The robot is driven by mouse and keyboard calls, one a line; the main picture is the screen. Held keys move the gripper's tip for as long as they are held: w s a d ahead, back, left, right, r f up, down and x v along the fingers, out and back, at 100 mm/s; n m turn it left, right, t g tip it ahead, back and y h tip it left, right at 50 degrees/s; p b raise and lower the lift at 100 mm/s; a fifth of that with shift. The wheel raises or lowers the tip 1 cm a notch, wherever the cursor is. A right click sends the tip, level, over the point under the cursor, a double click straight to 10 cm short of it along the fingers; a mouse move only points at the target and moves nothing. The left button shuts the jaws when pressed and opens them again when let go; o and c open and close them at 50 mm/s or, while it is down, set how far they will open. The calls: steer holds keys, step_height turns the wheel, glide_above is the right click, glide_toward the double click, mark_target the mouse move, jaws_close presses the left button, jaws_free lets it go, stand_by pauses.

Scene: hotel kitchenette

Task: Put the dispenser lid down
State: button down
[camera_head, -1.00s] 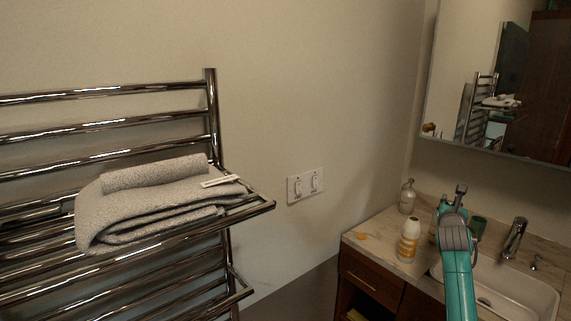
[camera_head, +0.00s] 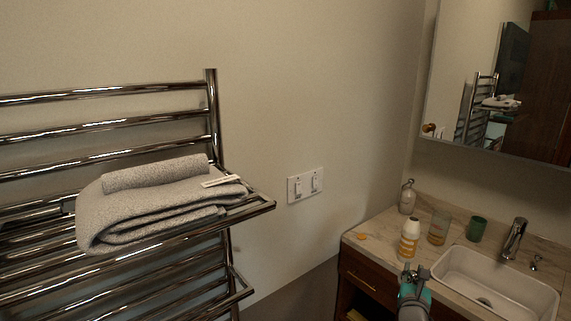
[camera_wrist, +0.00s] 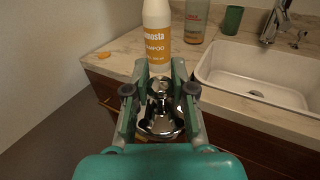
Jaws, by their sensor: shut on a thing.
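The dispenser lid (camera_wrist: 160,118) is a shiny metal piece between my fingers in the wrist view. My gripper (camera_wrist: 158,88) is shut on it. They hang in front of the counter's front edge, just before the white shampoo bottle (camera_wrist: 157,32). In the head view my gripper (camera_head: 416,272) is at the lower right, below the shampoo bottle (camera_head: 409,240); the lid cannot be made out there. The marble counter (camera_head: 383,240) has bare room left of the shampoo bottle.
A small orange item (camera_head: 361,236) lies at the left. The sink (camera_head: 495,283) and faucet (camera_head: 514,238) are right. A towel rack (camera_head: 213,120) holds folded towels (camera_head: 150,200).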

steer(key=s+a+f+n+y, duration=0.1)
steer(key=s+a+f, duration=1.4)
steer(key=a, duration=0.2)
steer(key=shift+f+t+y, duration=0.3)
steer(key=shift+f+y, duration=0.1)
